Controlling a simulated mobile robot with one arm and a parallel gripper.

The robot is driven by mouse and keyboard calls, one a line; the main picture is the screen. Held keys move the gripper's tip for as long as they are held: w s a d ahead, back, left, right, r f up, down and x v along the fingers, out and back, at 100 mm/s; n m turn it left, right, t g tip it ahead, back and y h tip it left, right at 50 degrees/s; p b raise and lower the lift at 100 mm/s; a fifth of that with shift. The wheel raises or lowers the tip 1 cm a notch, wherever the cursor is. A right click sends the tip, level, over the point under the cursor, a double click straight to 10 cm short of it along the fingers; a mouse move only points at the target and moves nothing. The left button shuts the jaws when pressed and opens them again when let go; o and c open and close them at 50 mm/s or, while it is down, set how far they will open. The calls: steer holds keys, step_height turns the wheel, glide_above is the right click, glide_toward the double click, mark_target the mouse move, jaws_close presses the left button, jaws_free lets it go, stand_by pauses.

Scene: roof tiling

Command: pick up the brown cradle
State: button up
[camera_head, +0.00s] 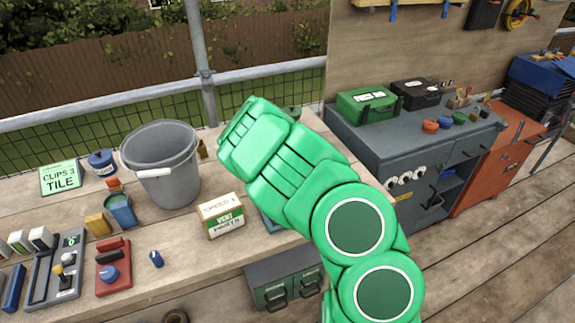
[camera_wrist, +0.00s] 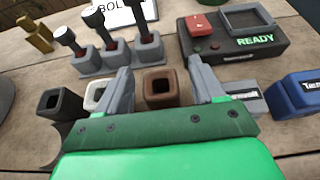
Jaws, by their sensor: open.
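The brown cradle (camera_wrist: 161,88) is a small square block with an open square hollow in its top. It stands upright on the wooden bench in the wrist view, and its lower side is partly hidden by my gripper's green body. My gripper (camera_wrist: 160,70) is open, with one grey finger on each side of the cradle in the picture and a gap on both sides. I cannot tell how far above the bench the fingertips are. In the head view my green arm reaches over the bench and hides the gripper and the cradle.
A white cradle (camera_wrist: 96,95) and a dark cradle (camera_wrist: 62,103) stand left of the brown one. A grey block (camera_wrist: 246,97) and a blue box (camera_wrist: 296,95) are at right. Behind are bolts in grey holders (camera_wrist: 117,58) and a READY device (camera_wrist: 235,42). A bucket (camera_head: 165,170) stands on the bench.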

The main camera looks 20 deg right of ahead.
steer(key=shift+x, duration=1.2)
steer(key=shift+c, duration=0.3)
steer(key=c, duration=1)
